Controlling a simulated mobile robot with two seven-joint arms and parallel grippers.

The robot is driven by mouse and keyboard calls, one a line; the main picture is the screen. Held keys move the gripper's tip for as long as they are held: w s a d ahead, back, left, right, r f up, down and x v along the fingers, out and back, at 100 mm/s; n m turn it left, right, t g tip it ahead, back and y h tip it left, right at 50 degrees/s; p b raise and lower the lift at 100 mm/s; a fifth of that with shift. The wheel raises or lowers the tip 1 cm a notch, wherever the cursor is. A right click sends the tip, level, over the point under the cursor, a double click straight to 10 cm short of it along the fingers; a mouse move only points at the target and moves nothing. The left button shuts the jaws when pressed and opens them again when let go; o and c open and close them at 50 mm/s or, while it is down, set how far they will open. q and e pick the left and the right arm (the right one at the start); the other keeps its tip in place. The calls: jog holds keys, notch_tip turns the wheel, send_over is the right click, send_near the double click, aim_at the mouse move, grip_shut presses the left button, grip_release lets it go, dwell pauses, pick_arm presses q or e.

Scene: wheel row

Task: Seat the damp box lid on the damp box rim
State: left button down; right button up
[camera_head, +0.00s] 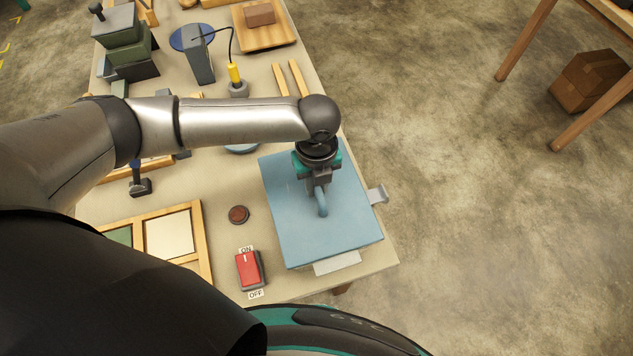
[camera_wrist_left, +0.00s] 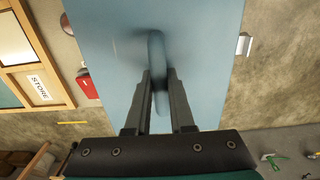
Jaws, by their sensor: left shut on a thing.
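The damp box lid (camera_head: 345,232) is a flat blue square with a raised loop handle (camera_head: 322,203), near the table's right edge. My left gripper (camera_head: 320,187) is above it, shut on the handle. In the left wrist view the two fingers (camera_wrist_left: 160,100) close on the handle (camera_wrist_left: 156,60), with the blue lid (camera_wrist_left: 205,50) behind. The damp box is mostly hidden under the lid. Pale tabs show past the lid at the front (camera_head: 337,263) and right (camera_head: 377,195). I cannot tell whether the lid touches the rim. My right gripper is not in view.
A red ON/OFF switch (camera_head: 248,270) and a brown round disc (camera_head: 239,214) lie left of the lid. A wooden framed tray (camera_head: 205,240) is further left. A yellow-handled tool (camera_head: 235,75) stands behind my arm. The table's right edge is close to the lid.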

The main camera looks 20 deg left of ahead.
pick_arm(q)
jog(key=shift+f+b, duration=0.45)
jog(key=shift+f, duration=0.4)
dwell(0.3)
jog(key=shift+p, duration=0.4)
dwell(0.4)
jog(key=shift+f, duration=0.4)
dwell(0.6)
dwell(0.6)
dwell(0.4)
jog(key=c, duration=0.9)
grip_release()
jog(key=shift+c, duration=0.2)
jog(key=shift+r+p, duration=0.1)
jog(key=shift+p, duration=0.2)
jog(key=shift+r+p, duration=1.6)
jog(key=shift+p, duration=0.3)
